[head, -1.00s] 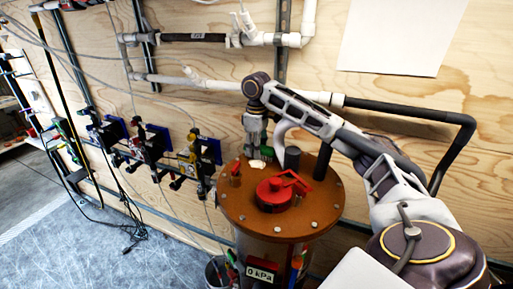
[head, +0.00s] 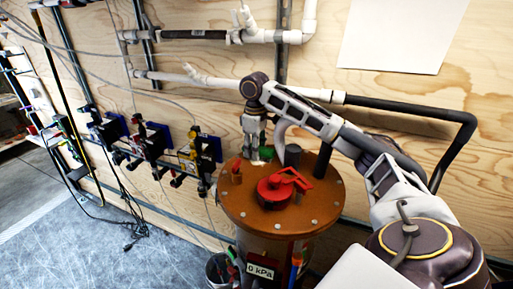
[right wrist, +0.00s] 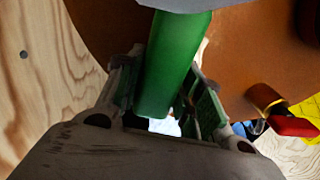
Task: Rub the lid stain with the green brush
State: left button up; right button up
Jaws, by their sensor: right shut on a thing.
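The brown round lid (head: 240,205) tops an upright cylinder. My right gripper (head: 254,152) points down over the lid's back edge. In the right wrist view it (right wrist: 165,95) is shut on the green brush (right wrist: 172,65), whose green handle runs between the fingers. Only a little green of the brush (head: 266,153) shows beside the fingers in the head view. A small whitish patch (head: 257,163), perhaps the stain, shows on the lid just under the fingertips. I cannot tell whether the brush touches it. My left gripper is out of view.
A red valve cap (head: 274,191) sits mid-lid, with a black post (head: 292,156) behind it and a small red-topped fitting (head: 236,172) at left. A 0 kPa gauge (head: 261,271) is on the cylinder. Pipes (head: 210,83) and several valves line the plywood wall.

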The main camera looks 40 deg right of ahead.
aim_at(249, 165)
jog(key=shift+s+a, duration=0.25)
jog(key=shift+a, duration=0.2)
jog(key=shift+s+a, duration=0.2)
jog(key=shift+a, duration=0.25)
jog(key=shift+s+a+f, duration=0.1)
jog(key=shift+s+a, duration=0.35)
jog(key=shift+a, duration=0.35)
jog(key=shift+s+a, duration=0.4)
jog(key=shift+a, duration=0.4)
jog(key=shift+d, duration=0.1)
jog(key=shift+w+d, duration=0.1)
jog(key=shift+w, duration=0.05)
jog(key=shift+w+d, duration=0.35)
jog(key=shift+d, duration=0.35)
jog(key=shift+w+d, duration=0.3)
jog(key=shift+d, duration=0.4)
